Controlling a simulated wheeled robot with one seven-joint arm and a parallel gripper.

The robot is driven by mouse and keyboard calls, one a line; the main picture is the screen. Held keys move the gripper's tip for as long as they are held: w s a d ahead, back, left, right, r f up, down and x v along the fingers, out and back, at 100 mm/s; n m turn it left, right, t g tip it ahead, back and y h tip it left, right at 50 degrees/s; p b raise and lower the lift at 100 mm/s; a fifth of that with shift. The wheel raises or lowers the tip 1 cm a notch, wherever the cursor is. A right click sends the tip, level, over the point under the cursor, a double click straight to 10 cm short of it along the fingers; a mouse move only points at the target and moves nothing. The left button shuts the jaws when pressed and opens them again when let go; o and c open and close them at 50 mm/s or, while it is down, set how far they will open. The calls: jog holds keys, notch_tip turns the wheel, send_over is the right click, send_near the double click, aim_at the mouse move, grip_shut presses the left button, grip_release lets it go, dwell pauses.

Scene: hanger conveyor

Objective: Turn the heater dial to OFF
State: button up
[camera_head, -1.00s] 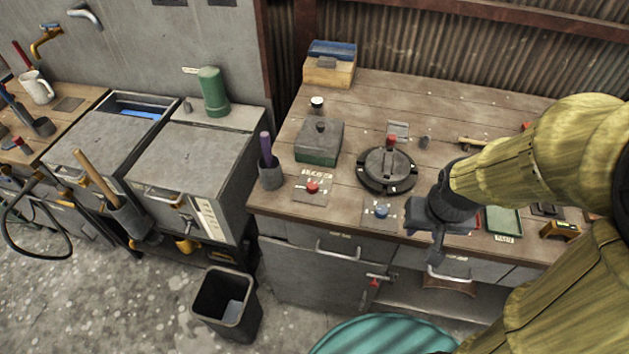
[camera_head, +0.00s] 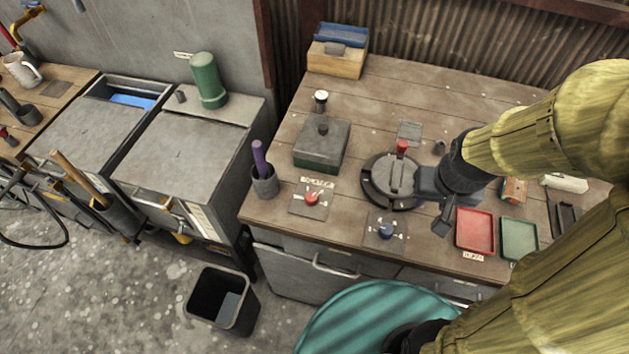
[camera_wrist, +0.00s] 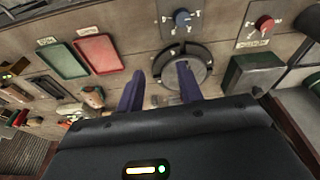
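Two dials sit on square plates near the bench's front edge. The red dial (camera_head: 311,198) has a small label behind it, too small to read; the blue dial (camera_head: 387,231) is to its right. I cannot tell from the lettering which is the heater dial. In the wrist view the blue dial (camera_wrist: 182,18) is at the top middle and the red dial (camera_wrist: 264,22) at the top right. My gripper (camera_head: 441,218) is above the bench, right of the blue dial and apart from both dials. Its two purple fingers (camera_wrist: 160,82) are spread and empty.
A round black fixture (camera_head: 376,192) with a red knob stands behind the blue dial. A lidded box (camera_head: 322,152) is behind the red dial, and a cup with a purple handle (camera_head: 264,182) to its left. Red (camera_head: 476,228) and green (camera_head: 519,238) trays lie right of my gripper.

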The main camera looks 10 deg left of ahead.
jog(key=shift+o, duration=1.8)
jog(key=shift+w+a, duration=0.1)
jog(key=shift+w, duration=0.05)
jog(key=w+a+m+g+b, duration=0.1)
jog(key=w+a+m+b, duration=0.1)
jog(key=a, duration=1)
jog(key=w+a+m+g+b, duration=0.1)
jog(key=w+a+m+b, duration=0.1)
jog(key=a, duration=1)
jog(key=w+b, duration=0.1)
jog(key=w, duration=0.1)
jog(key=shift+w+a+r+m+y, duration=0.2)
jog(key=shift+w+a+m+y, duration=0.1)
